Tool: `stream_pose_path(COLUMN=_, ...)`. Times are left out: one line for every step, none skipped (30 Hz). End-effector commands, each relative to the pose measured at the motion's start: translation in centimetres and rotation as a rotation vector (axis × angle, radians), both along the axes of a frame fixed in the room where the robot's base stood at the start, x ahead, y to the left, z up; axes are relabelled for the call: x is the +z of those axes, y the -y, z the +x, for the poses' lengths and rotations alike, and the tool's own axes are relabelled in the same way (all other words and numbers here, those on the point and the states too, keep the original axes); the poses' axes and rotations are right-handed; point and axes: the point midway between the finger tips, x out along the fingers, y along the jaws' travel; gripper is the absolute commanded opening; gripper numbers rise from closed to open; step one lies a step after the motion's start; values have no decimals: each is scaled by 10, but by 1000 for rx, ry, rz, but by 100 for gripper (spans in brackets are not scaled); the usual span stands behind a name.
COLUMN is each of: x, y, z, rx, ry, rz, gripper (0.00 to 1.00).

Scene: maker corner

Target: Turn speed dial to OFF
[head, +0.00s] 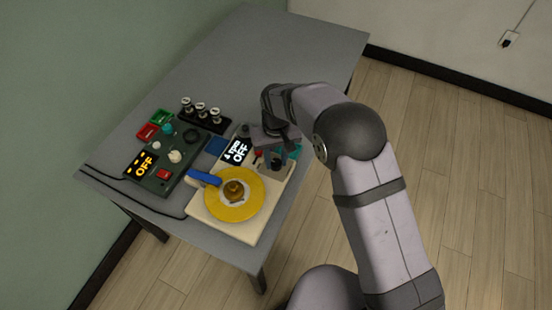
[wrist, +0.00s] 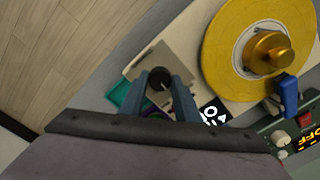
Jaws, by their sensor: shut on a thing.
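The black round speed dial (wrist: 160,79) sits on a beige panel at the corner of the cream base. My gripper (wrist: 161,84) has its two blue-grey fingers on either side of the dial, shut on it. A pale line shows on the dial's top. In the head view my gripper (head: 275,163) points down over the base's far right corner, and the arm hides most of the dial. The yellow disc (head: 222,208) with a brass centre lies on the base (head: 244,229).
A blue handle (head: 204,178) reaches over the disc's edge. A dark green control box (head: 155,184) with an orange OFF display stands to the left. Green and red trays (head: 147,131) and a black rack (head: 199,122) of several bottles stand behind. The table's far part is clear.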

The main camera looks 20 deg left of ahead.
Motion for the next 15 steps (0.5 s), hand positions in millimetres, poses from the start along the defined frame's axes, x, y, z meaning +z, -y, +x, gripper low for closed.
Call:
stream_pose_path(x=1, y=-1, z=1, rx=25, ry=2, rz=2, gripper=7)
stream_pose_path(x=1, y=-1, z=1, rx=38, ry=2, rz=2, gripper=7)
stream_pose_path(x=1, y=-1, z=1, rx=55, ry=2, rz=2, gripper=7)
stream_pose_path(x=1, y=-1, z=1, rx=65, ry=2, rz=2, gripper=7)
stream_pose_path(x=1, y=-1, z=1, rx=76, ry=2, rz=2, gripper=7)
stream_pose_path(x=1, y=-1, z=1, rx=87, ry=2, rz=2, gripper=7)
stream_pose_path(x=1, y=-1, z=1, rx=94, ry=2, rz=2, gripper=7)
stream_pose_path(x=1, y=-1, z=1, rx=100, ry=2, rz=2, gripper=7)
stream_pose_path(x=1, y=-1, z=1, rx=108, ry=2, rz=2, gripper=7)
stream_pose_path(x=1, y=-1, z=1, rx=112, ry=3, rz=3, gripper=7)
stream_pose_path(x=1, y=-1, z=1, rx=115, ry=3, rz=3, gripper=7)
stream_pose_path(x=1, y=-1, z=1, rx=119, ry=3, rz=3, gripper=7)
stream_pose_path(x=1, y=-1, z=1, rx=120, ry=3, rz=3, gripper=7)
stream_pose_path(x=1, y=-1, z=1, rx=121, ry=3, rz=3, gripper=7)
stream_pose_path(x=1, y=-1, z=1, rx=122, ry=3, rz=3, gripper=7)
